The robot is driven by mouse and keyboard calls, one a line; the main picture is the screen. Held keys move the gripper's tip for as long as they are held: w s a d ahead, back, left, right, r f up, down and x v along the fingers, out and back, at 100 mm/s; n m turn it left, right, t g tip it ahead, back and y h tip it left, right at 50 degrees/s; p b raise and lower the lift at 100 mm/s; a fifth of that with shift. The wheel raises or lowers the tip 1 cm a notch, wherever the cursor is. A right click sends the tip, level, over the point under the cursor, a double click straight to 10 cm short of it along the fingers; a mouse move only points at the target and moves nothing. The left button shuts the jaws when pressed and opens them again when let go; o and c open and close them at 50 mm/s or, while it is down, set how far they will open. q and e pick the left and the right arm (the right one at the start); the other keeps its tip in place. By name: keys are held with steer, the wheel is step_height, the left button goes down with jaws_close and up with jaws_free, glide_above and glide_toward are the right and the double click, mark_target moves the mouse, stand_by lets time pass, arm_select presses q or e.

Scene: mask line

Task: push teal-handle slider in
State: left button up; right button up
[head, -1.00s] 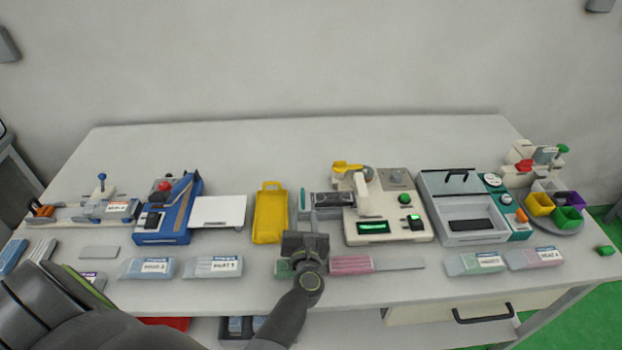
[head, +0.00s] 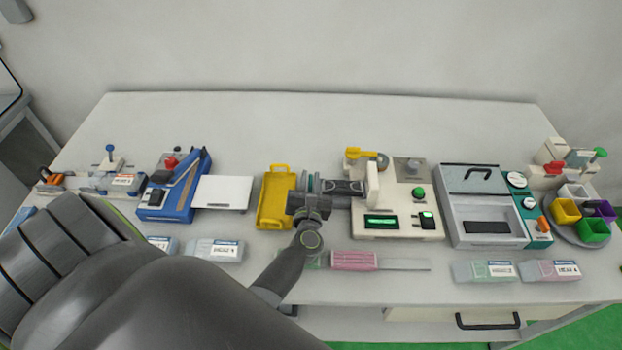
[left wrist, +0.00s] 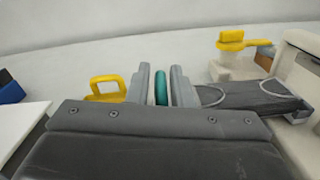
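The teal handle (head: 313,183) is a small upright bar at the left end of the dark slider (head: 343,187), which runs into the left side of the cream machine (head: 400,205). My left gripper (head: 314,187) is at the handle, with one finger on each side. In the left wrist view, the teal handle (left wrist: 160,87) stands between the two fingers, with narrow gaps visible beside it, so the gripper looks open. The dark slider (left wrist: 245,97) lies right of the fingers. Whether a finger touches the handle is hard to tell. My right gripper is out of view.
A yellow tray (head: 272,205) stands close left of my gripper. The cream machine has a yellow-topped lever (head: 365,154). A pink-handled tool (head: 355,261) and labelled packs (head: 485,271) lie along the front. The back of the table (head: 300,120) is clear.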

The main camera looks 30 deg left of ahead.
mark_target(340, 186)
arm_select(q)
jaws_close()
steer(key=shift+w, duration=0.1)
steer(key=w+d+b, duration=0.1)
steer(key=d, duration=0.1)
steer(key=w+d+b, duration=0.1)
steer(key=d, duration=0.1)
steer(key=w+d+b, duration=0.1)
steer(key=w+d, duration=0.1)
steer(key=shift+d+f, duration=0.1)
steer(key=shift+d, duration=0.3)
steer(key=shift+o, duration=1.7)
jaws_free()
steer(key=shift+w, duration=0.1)
